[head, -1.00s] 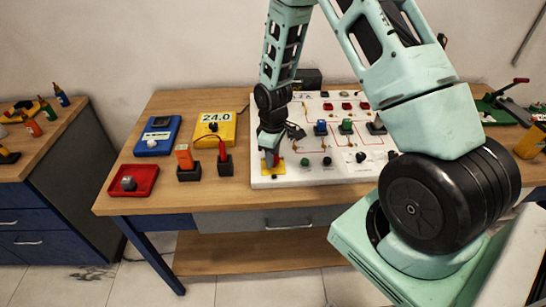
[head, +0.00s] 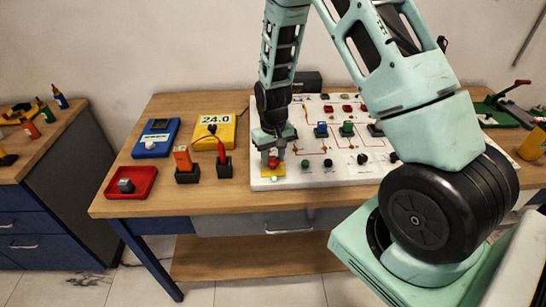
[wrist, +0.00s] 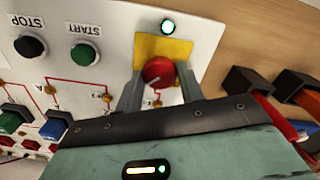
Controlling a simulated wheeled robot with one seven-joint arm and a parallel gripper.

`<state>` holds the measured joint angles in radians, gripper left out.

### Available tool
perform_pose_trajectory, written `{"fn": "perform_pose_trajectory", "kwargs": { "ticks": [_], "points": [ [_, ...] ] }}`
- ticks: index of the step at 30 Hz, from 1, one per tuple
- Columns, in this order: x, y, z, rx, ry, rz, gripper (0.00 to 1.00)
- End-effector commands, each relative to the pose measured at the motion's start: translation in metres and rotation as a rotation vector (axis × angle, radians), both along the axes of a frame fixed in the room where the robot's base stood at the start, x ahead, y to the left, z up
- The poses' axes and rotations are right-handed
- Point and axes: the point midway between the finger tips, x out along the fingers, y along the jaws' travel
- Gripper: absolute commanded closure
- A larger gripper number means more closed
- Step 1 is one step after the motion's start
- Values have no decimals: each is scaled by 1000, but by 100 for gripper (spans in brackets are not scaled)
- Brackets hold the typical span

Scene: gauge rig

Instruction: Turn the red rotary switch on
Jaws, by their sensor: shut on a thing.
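The red rotary switch (wrist: 158,72) sits on a yellow plate (wrist: 177,48) at the left end of the white panel. In the head view the switch (head: 273,162) shows just under my gripper. My gripper (wrist: 158,88) has its two fingers on either side of the red knob and is shut on it. A small round lamp (wrist: 168,26) on the panel beside the yellow plate glows green-white. In the head view this lamp (head: 274,179) shows at the panel's front edge.
Black STOP (wrist: 30,46) and green START (wrist: 83,55) buttons sit beside the switch. Left of the panel stand a yellow meter reading 24.0 (head: 214,131), black holders with an orange block (head: 182,157) and a red probe (head: 221,152), a blue box (head: 157,139) and a red tray (head: 143,192).

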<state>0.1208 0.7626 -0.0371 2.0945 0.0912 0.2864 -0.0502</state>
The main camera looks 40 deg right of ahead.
Motion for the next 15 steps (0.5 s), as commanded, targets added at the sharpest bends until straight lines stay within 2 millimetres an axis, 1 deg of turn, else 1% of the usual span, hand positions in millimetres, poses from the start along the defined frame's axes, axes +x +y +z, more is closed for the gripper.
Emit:
{"fn": "perform_pose_trajectory", "kwargs": {
  "ticks": [15],
  "points": [
    [1,0,1,-1,-3,-34,85]
  ]
}}
